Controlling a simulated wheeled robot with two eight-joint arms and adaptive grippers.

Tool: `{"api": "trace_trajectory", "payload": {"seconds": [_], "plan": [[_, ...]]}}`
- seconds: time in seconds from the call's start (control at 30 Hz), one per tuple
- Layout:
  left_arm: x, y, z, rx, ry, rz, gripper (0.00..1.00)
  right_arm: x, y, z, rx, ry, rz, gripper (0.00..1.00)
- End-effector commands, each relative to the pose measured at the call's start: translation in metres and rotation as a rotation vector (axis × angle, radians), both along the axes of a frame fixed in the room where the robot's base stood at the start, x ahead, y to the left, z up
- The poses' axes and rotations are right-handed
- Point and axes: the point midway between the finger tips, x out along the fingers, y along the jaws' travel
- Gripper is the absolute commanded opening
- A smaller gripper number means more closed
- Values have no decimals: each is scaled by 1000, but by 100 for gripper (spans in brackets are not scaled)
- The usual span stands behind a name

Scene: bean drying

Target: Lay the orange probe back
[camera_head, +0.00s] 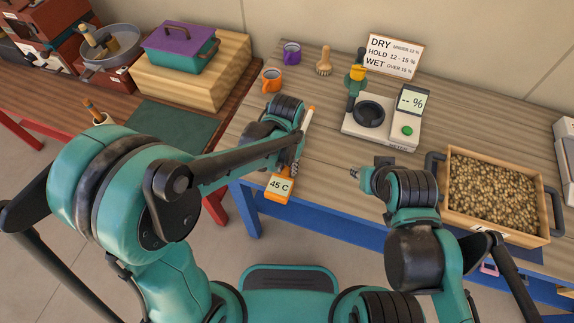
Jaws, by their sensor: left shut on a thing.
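The orange probe (278,188) has a display reading 45 C and shows near the front edge of the table. My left gripper (297,165) is shut on the probe, with its fingers partly hidden by my own arm. A pale stick with an orange tip (308,118) reaches up behind the gripper; I cannot tell whether it is part of the probe. My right gripper (357,174) hangs over the front of the table, left of the bean tray. Its fingers are small and dark here, and I cannot tell whether they are open.
A wooden tray of beans (445,172) with dark handles stands at the right. A moisture meter (357,132) reads "-- %" at the back middle, before a sign (391,56). An orange mug (271,80), a purple mug (292,54) and a brush (324,62) stand at the back left.

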Motion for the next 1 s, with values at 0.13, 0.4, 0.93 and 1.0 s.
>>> {"api": "trace_trajectory", "payload": {"seconds": [0.13, 0.4, 0.93, 1.0], "plan": [[0, 0, -4, 0, 0, 0, 0, 0, 0, -4, 0, 0, 0, 31], [0, 0, -9, 0, 0, 0, 0, 0, 0, -8, 0, 0, 0, 31], [0, 0, -10, 0, 0, 0, 47, 0, 0, -9, 0, 0, 0, 31], [0, 0, -10, 0, 0, 0, 47, 0, 0, -9, 0, 0, 0, 31]]}}
